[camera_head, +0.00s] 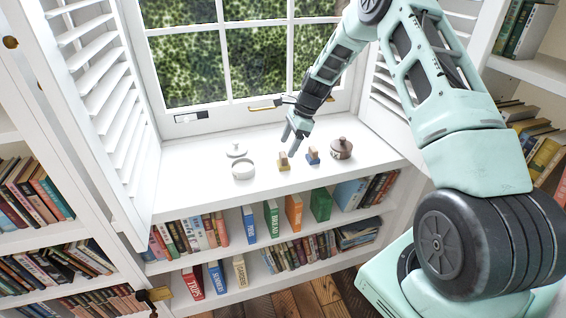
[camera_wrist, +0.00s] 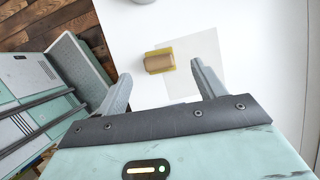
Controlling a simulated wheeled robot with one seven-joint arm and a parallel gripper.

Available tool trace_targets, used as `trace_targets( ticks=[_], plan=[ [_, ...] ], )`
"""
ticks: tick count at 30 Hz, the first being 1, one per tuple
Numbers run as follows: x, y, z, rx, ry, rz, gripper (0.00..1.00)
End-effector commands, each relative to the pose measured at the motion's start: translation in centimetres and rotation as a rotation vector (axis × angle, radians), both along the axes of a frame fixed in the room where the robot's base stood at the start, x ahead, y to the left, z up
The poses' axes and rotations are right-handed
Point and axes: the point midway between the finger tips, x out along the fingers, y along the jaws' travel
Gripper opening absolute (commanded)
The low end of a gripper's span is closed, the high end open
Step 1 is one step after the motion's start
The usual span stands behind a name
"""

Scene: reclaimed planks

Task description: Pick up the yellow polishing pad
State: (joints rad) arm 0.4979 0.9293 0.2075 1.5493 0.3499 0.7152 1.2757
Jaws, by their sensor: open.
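The yellow polishing pad (camera_head: 284,166) sits on the white window-seat shelf top, with a tan block-like handle on its yellow base. In the wrist view the pad (camera_wrist: 159,61) lies just beyond and between my fingertips. My gripper (camera_head: 291,140) is open and empty, pointing down above and close to the pad. In the wrist view its two fingers (camera_wrist: 160,76) are spread apart, with nothing between them touching the pad.
A similar blue pad (camera_head: 313,156) stands close to the right. A brown lidded pot (camera_head: 341,149) is farther right. A white round dish (camera_head: 243,169) and a white lid (camera_head: 237,150) are to the left. A pale square (camera_wrist: 200,60) shows beside the pad. Bookshelves (camera_head: 215,212) lie below.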

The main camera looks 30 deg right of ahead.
Motion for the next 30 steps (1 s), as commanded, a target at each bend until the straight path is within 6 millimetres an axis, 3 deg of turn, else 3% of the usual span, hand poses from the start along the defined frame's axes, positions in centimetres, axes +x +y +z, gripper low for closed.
trace_targets(
  ticks=[8,18,26,30],
  plan=[
    [0.3,0.9,-2.1,0.001,0.001,0.0,0.69],
    [0.7,2.6,-6.0,0.001,0.001,0.0,0.69],
    [0.8,2.6,-6.3,0.0,-0.001,0.001,0.69],
    [0.8,2.6,-6.3,0.0,-0.001,0.001,0.36]
  ],
)
